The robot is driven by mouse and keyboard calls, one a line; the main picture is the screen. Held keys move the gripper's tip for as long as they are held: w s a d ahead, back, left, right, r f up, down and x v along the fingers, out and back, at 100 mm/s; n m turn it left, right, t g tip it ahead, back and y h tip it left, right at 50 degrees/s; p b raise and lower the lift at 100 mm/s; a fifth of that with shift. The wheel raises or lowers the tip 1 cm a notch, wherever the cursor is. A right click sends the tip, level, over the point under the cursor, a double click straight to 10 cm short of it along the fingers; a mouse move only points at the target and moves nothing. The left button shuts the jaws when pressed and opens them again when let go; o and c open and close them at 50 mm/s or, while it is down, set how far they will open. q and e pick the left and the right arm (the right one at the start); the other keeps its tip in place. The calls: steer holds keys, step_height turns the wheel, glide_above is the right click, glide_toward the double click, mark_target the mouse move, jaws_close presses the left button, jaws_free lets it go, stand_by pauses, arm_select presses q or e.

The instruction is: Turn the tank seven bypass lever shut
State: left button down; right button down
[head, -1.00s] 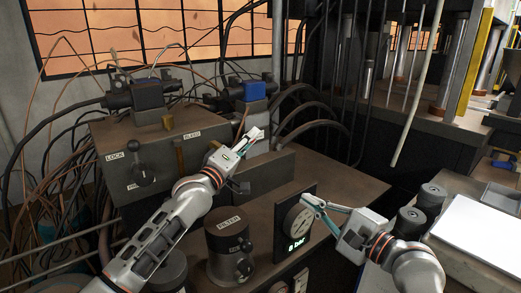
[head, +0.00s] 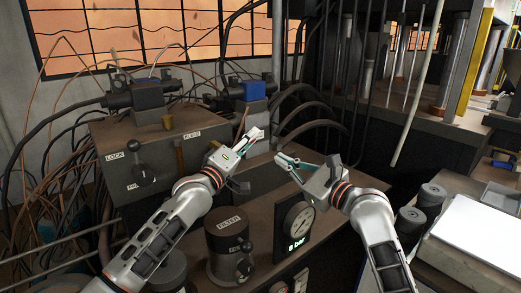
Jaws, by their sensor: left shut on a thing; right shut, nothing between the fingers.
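My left gripper (head: 255,135) is shut at the right end of the valve block, in front of the blue-capped valve. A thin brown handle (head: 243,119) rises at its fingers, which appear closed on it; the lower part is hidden. No label for tank seven or a bypass is readable. A brown lever (head: 180,154) stands beside the BLEED label. My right gripper (head: 284,160) is shut and empty, to the right of and below the left one, above the bench.
A round gauge (head: 298,222) over a "0 bar" display stands below my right gripper. A FILTER canister (head: 228,248) stands at the front. Black hoses (head: 310,108) arch behind.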

steer(key=x, duration=1)
steer(key=shift+f, duration=0.2)
steer(key=shift+s+a+r+n, duration=0.1)
steer(key=shift+r+n, duration=0.05)
steer(key=shift+r, duration=0.3)
steer(key=shift+a+r+n, duration=0.15)
steer(key=shift+r, duration=0.3)
arm_select(q)
steer(key=c, duration=1.8)
jaws_free()
steer(key=shift+d+f, duration=0.1)
arm_select(e)
steer(key=shift+f, duration=0.15)
